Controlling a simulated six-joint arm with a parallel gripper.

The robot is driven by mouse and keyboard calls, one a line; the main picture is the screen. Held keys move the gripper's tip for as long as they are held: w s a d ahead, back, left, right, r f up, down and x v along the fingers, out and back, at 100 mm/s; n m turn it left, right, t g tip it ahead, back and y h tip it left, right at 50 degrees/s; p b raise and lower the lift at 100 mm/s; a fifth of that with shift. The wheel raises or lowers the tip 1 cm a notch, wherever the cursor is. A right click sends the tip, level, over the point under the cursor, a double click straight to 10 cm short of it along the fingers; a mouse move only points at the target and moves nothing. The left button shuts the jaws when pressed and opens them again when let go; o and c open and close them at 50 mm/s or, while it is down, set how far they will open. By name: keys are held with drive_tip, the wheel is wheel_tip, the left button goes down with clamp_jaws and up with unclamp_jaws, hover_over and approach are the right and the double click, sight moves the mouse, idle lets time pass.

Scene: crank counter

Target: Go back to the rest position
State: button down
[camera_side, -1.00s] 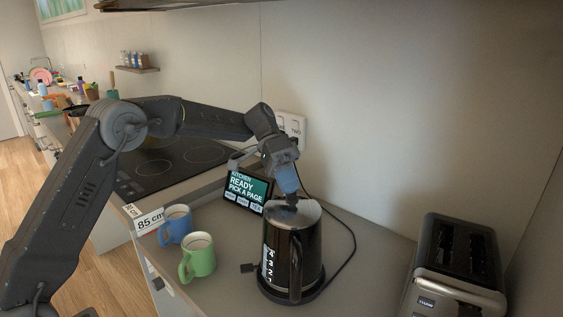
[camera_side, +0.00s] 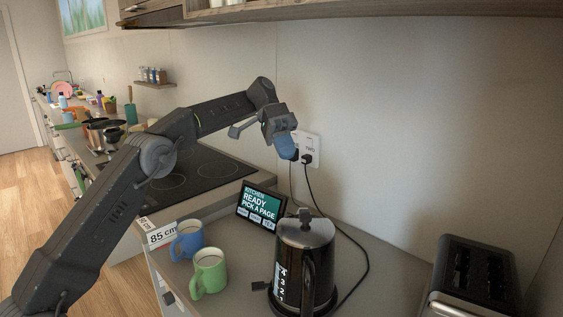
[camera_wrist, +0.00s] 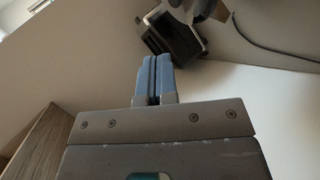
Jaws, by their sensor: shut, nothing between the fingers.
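My gripper (camera_side: 288,150) is raised in front of the wall, above and behind the kettle, and points downward to the right. Its blue fingers are shut with nothing between them; they also show pressed together in the wrist view (camera_wrist: 154,78). The black kettle (camera_side: 306,262) with a metal lid stands upright on its base on the counter (camera_side: 236,290), apart from my gripper. My arm reaches over the cooktop from the left.
A blue mug (camera_side: 189,240) and a green mug (camera_side: 209,272) stand left of the kettle. A wall outlet (camera_side: 306,147) with a plugged cord is close to the fingers. A toaster (camera_side: 473,277) stands at right. A shelf (camera_side: 350,12) hangs overhead.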

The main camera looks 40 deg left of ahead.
drive_tip(key=shift+r, duration=0.1)
drive_tip(key=s+d+r+n+t+y, duration=0.2)
drive_tip(key=s+d+y, duration=0.1)
drive_tip(key=s, duration=0.5)
drive_tip(key=s+d+r+n+t+y, duration=0.2)
drive_tip(key=s+n, duration=0.1)
drive_tip(key=s, duration=0.5)
drive_tip(key=s+f+t+y, duration=0.2)
drive_tip(key=s+f, duration=0.3)
drive_tip(key=s, duration=0.3)
drive_tip(key=s+a+f+t+y, duration=0.1)
drive_tip(key=s+f+t+y, duration=0.1)
drive_tip(key=s+f, duration=0.4)
drive_tip(key=s, duration=0.2)
drive_tip(key=shift+s+n+t, duration=0.3)
drive_tip(key=shift+s+n, duration=0.1)
